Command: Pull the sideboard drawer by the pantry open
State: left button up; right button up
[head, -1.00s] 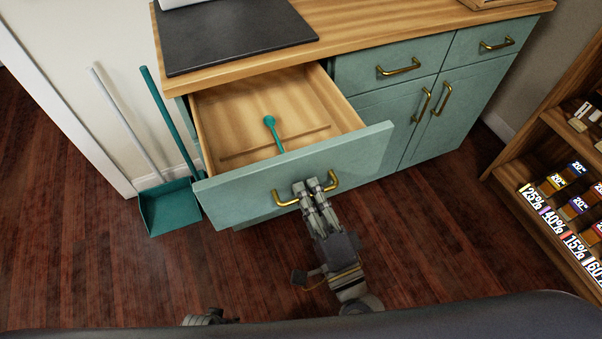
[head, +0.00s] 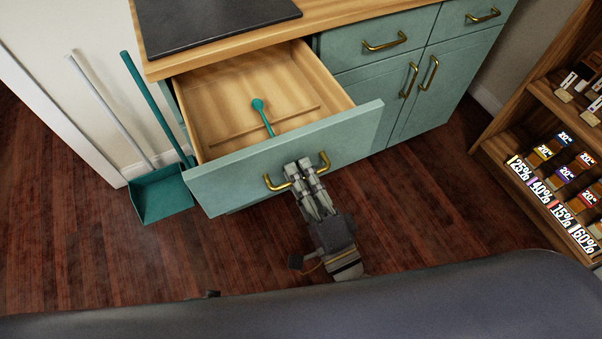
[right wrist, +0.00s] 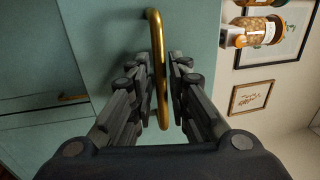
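The sideboard drawer (head: 230,182) has a teal front and stands pulled out, its pale wooden inside in plain view. A teal spoon-like utensil (head: 258,106) lies in it. My right gripper (head: 298,170) is at the drawer's brass handle (head: 324,160). In the right wrist view the handle bar (right wrist: 157,60) runs between the two fingers of that gripper (right wrist: 158,72), which are closed in on it from both sides. My left gripper cannot be made out in the head view.
The sideboard's wooden top (head: 335,25) carries a dark mat (head: 215,20). A teal dustpan (head: 160,195) and a pale pole (head: 110,110) lean at the wall on the left. A wooden shelf (head: 515,115) with price tags stands at right. Dark floor (head: 430,190) between is clear.

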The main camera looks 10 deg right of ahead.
jog(key=v, duration=1.2)
jog(key=w+a+f+n+g+y, duration=0.1)
jog(key=w+f+n+g, duration=0.15)
jog(key=f+n, duration=0.4)
jog(key=w+a+f+n+g+y, duration=0.15)
jog(key=f+n+g, duration=0.25)
jog(key=f, duration=0.6)
jog(key=s+d+f+n+g+h, duration=0.1)
jog(key=d+f+n+g+h, duration=0.3)
jog(key=f, duration=0.6)
jog(key=s+d+f+n+g+h, duration=0.1)
jog(key=s+d+f+g+h, duration=0.15)
jog(key=d+f, duration=0.55)
jog(key=s+d+f+n+g+h, duration=0.1)
jog(key=s+d+f+g+h, duration=0.2)
jog(key=f, duration=0.4)
pick_arm(q)
jog(key=s+a+r+g+p, duration=0.1)
jog(key=s+a+r+p, duration=0.1)
jog(key=s+p, duration=1.3)
jog(key=shift+s+a, duration=0.25)
jog(key=shift+a, duration=0.2)
pick_arm(e)
jog(key=s+d+r+g, duration=0.2)
jog(key=s, duration=1.4)
jog(key=shift+s+d+r+y, duration=0.25)
jog(key=shift+s+d+y, duration=0.1)
jog(key=shift+s+y, duration=0.05)
